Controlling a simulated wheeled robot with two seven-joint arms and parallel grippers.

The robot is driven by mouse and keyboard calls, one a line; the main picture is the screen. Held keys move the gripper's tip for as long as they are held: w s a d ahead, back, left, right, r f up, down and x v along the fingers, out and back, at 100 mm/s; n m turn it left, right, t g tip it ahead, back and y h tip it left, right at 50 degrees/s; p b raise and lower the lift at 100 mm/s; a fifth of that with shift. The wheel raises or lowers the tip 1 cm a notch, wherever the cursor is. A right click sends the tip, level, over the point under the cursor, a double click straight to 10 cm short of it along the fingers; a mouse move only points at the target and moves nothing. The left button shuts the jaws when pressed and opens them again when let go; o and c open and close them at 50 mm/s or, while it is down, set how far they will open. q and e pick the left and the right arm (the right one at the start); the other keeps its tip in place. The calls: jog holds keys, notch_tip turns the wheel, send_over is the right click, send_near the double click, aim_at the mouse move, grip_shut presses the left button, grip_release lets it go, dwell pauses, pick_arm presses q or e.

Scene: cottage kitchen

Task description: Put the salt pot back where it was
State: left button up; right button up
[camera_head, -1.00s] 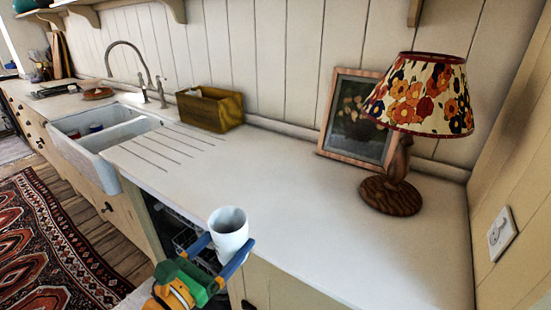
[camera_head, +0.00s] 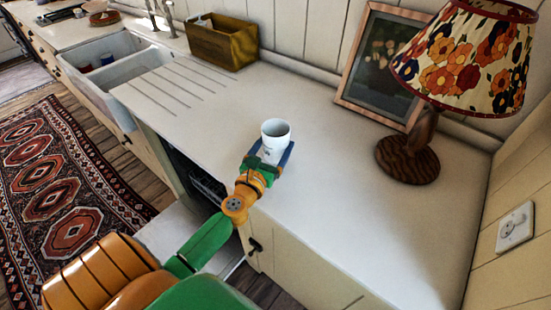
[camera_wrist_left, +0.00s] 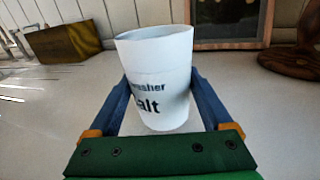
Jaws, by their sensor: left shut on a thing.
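The white salt pot (camera_head: 276,136) is over the pale worktop (camera_head: 330,215), to the right of the grooved drainer. It is upright and open at the top. In the left wrist view the pot (camera_wrist_left: 160,75) carries dark lettering, partly readable as "washer" and "alt". My left gripper (camera_head: 270,158) is shut on the pot, with a blue finger on each side of it. In the left wrist view my left gripper (camera_wrist_left: 160,108) also holds it between both fingers. I cannot tell whether the pot's base touches the worktop. My right gripper is not in view.
A flowered lamp (camera_head: 408,158) and a framed picture (camera_head: 378,75) stand at the back right. A wooden box (camera_head: 222,42) stands at the back left, near the sink (camera_head: 118,68). The worktop between the pot and lamp is clear.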

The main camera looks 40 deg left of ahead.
aim_at(271, 160)
pick_arm(q)
notch_tip(271, 160, down, 4)
jog(key=b, duration=0.3)
jog(key=shift+s+r, duration=0.1)
jog(key=shift+r, duration=0.1)
jog(key=shift+r+p, duration=0.3)
jog(key=shift+f, duration=0.25)
jog(key=o, duration=1.2)
jog(key=shift+r, duration=0.1)
jog(key=shift+o, duration=0.2)
jog(key=shift+r, duration=0.2)
jog(key=b+v, duration=0.1)
jog(key=v, duration=0.4)
jog(key=b+v, duration=0.1)
jog(key=v, duration=0.5)
jog(key=shift+s+f+b, duration=0.1)
jog(key=shift+f+b, duration=0.15)
jog(key=shift+b, duration=0.1)
jog(key=shift+s+d+r, duration=0.1)
jog(key=shift+s, duration=0.25)
jog(key=shift+r, duration=0.1)
